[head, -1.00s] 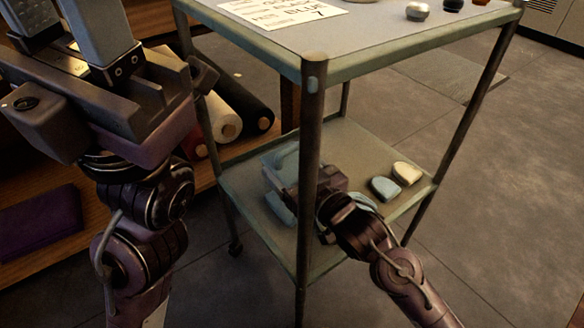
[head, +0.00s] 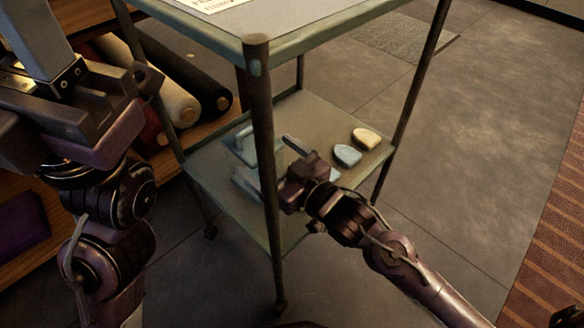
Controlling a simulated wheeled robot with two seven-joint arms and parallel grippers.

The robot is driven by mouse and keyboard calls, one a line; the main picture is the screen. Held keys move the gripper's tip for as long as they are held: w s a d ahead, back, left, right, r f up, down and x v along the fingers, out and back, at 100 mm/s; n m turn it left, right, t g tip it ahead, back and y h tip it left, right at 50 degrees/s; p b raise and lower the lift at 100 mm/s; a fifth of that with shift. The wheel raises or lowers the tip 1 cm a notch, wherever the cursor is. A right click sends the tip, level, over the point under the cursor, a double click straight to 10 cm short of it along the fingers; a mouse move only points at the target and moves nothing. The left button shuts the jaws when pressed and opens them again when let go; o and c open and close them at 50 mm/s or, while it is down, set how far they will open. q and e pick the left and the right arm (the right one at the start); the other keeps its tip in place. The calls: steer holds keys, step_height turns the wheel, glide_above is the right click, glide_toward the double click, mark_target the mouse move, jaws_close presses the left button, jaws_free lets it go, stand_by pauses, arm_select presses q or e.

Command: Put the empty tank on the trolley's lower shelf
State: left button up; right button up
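The pale blue translucent tank (head: 243,150) sits on the trolley's lower shelf (head: 225,205), toward the left. The trolley's front post hides part of it. My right gripper (head: 292,160) is over the same shelf, just right of the post and beside the tank. Its fingers look apart, and I see nothing held in them. Contact with the tank is hard to judge behind the post. My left gripper (head: 35,40) is at the upper left, away from the tank, with its tips cut off by the frame; it looks open and empty.
The trolley's upper shelf (head: 310,35) and posts surround the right arm. Fabric rolls (head: 170,95) lie on a wooden shelf at left.

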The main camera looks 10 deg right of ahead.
steer(key=p+v, duration=0.1)
steer(key=v, duration=0.5)
steer(key=shift+s+d+p, duration=0.2)
steer(key=shift+s+p, duration=0.1)
